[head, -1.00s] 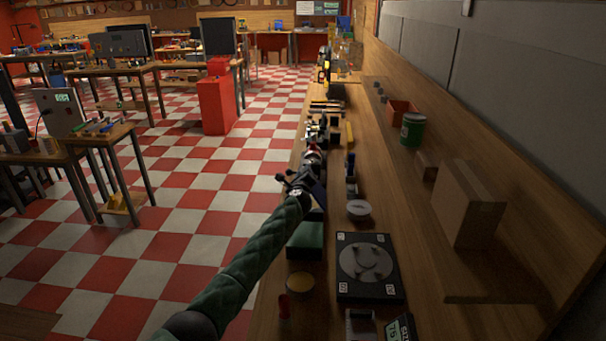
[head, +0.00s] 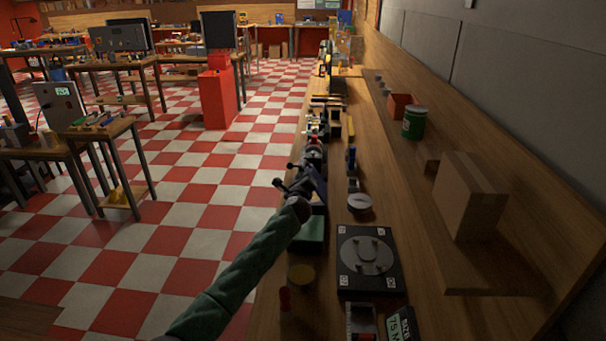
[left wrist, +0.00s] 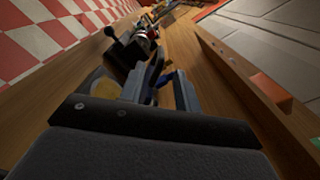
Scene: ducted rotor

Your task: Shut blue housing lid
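A dark part with a black knob (left wrist: 112,33) lies ahead and left of the fingers. The housing body is mostly hidden by my arm and the dim light. My right gripper is not in view.
A cardboard box (head: 468,195) and a green can (head: 414,122) stand to the right.

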